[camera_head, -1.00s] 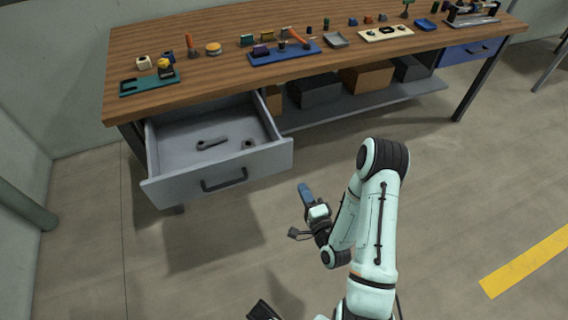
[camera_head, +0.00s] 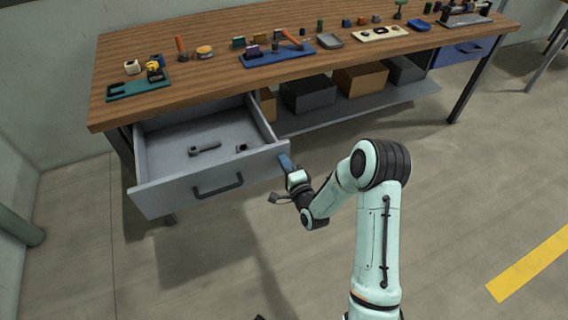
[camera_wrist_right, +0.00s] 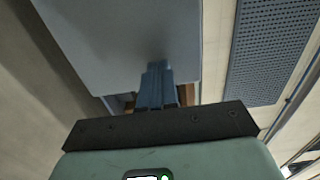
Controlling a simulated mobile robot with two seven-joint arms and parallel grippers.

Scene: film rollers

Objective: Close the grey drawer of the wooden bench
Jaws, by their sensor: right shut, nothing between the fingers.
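The grey drawer (camera_head: 165,195) stands pulled out at the left end of the wooden bench (camera_head: 200,76). Its dark handle (camera_head: 217,187) is on the front panel. A grey wrench-like piece and a small dark part lie inside. My right gripper (camera_head: 285,162) is shut and empty, its blue fingers at the right end of the drawer front. In the right wrist view the shut fingers (camera_wrist_right: 157,82) point at a grey panel (camera_wrist_right: 130,40); I cannot tell whether they touch it. A dark sliver at the bottom edge of the head view may be my left gripper (camera_head: 260,317).
Several boxes stand on the lower shelf (camera_head: 320,117), right of the drawer. A blue drawer (camera_head: 465,52) at the bench's right end is shut. Trays and small parts lie on the bench top. The floor in front is clear.

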